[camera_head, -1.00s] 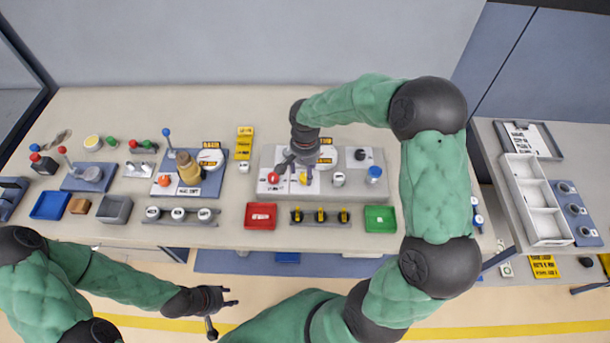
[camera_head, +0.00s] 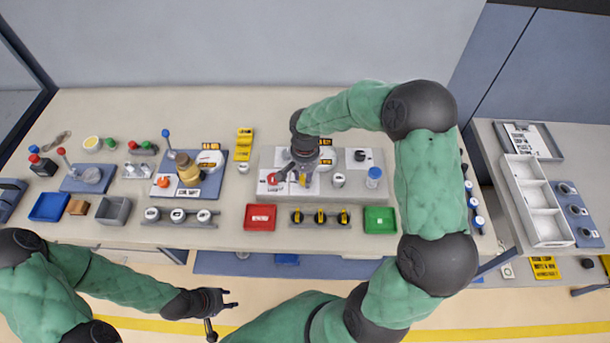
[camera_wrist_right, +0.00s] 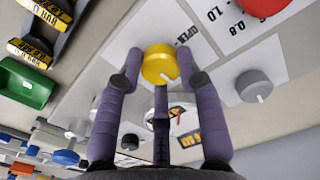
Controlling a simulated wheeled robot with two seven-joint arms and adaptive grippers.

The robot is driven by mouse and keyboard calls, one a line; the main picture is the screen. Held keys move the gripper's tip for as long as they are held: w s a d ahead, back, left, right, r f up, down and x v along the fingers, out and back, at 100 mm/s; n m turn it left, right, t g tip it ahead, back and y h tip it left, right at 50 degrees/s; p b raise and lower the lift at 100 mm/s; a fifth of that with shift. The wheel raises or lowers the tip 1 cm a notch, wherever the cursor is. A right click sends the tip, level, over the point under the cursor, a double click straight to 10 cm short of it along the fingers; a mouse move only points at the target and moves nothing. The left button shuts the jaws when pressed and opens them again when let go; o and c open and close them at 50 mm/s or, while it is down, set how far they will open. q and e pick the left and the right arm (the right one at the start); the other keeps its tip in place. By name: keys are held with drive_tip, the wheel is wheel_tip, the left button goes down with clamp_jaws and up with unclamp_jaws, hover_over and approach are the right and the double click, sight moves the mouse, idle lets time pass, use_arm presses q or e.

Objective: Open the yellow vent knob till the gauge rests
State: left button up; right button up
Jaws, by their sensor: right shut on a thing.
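The yellow vent knob (camera_wrist_right: 160,64) sits on a white plate marked OPEN in the right wrist view. My right gripper (camera_wrist_right: 160,72) has its purple fingers around this knob and is shut on it. In the head view my right gripper (camera_head: 297,176) reaches down onto the grey panel (camera_head: 330,189), mostly covering the knob. A white gauge (camera_wrist_right: 186,121) with a red needle shows in the right wrist view, partly hidden behind the fingers; its reading is not legible. My left gripper (camera_head: 226,307) is open and empty, in front of the bench.
A red knob (camera_wrist_right: 262,4) and a grey knob (camera_wrist_right: 254,86) sit close beside the fingers. A blue-capped part (camera_head: 374,177) stands at the panel's right. A red tray (camera_head: 248,224) and green tray (camera_head: 380,228) lie in front. A brass-coloured cylinder (camera_head: 188,171) stands left.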

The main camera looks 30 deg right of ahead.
drive_tip(key=n, duration=0.4)
drive_tip(key=shift+n+p, duration=0.3)
drive_tip(key=shift+p, duration=0.05)
drive_tip(key=n+p, duration=0.1)
drive_tip(key=n, duration=0.2)
drive_tip(key=shift+s+n, duration=0.1)
drive_tip(key=shift+n, duration=0.3)
drive_tip(key=n+p, duration=0.1)
drive_tip(key=n, duration=0.3)
drive_tip(key=shift+f+n+p, duration=0.1)
drive_tip(key=shift+n+p, duration=0.6)
drive_tip(key=shift+n, duration=1.3)
drive_tip(key=o, duration=1.1)
drive_tip(key=shift+o, duration=0.2)
